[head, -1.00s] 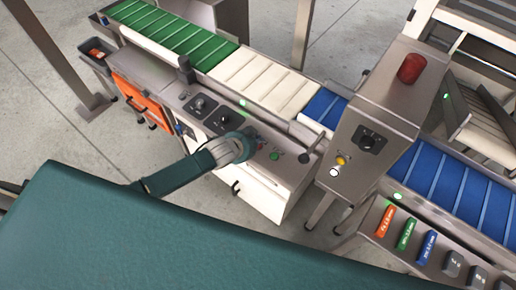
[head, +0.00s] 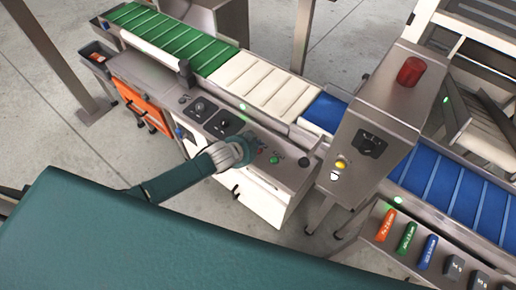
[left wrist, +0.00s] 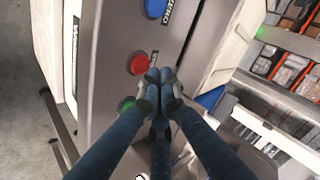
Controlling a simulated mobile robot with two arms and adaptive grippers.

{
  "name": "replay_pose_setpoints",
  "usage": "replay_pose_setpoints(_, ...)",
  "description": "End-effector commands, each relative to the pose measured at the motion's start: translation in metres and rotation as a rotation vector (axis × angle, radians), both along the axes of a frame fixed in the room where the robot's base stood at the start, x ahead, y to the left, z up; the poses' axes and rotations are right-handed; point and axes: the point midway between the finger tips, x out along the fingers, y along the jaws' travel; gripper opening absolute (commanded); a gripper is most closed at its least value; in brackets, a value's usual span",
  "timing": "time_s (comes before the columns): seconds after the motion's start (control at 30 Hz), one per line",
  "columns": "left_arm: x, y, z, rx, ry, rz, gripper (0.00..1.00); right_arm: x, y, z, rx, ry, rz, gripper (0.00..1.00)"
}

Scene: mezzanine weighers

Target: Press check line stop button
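A red button (left wrist: 137,64) sits on the grey front panel (left wrist: 115,30) in the left wrist view, between a blue button (left wrist: 155,8) and a green button (left wrist: 127,104). My left gripper (left wrist: 160,76) is shut, with its fingertips together and empty. The tips show just to the right of the red button; I cannot tell whether they touch the panel. In the head view, my left gripper (head: 250,150) is over the panel below the white belt and largely hides the red button. The green button (head: 277,160) shows to its right. My right gripper is not in view.
A black knob (head: 304,161) stands right of the green button. A grey cabinet (head: 375,115) with a red beacon (head: 411,71) rises further right. Green, white and blue conveyor belt sections run behind the panel. Open floor lies at the left.

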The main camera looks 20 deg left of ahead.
Motion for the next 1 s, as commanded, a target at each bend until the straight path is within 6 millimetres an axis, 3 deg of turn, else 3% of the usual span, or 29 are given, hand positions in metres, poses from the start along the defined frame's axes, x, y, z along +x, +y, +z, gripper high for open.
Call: replay_pose_setpoints(1.0, -0.0001, 0.0000, -0.0084, 0.000, 0.000, 0.000, 0.00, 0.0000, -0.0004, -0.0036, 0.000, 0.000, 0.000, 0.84)
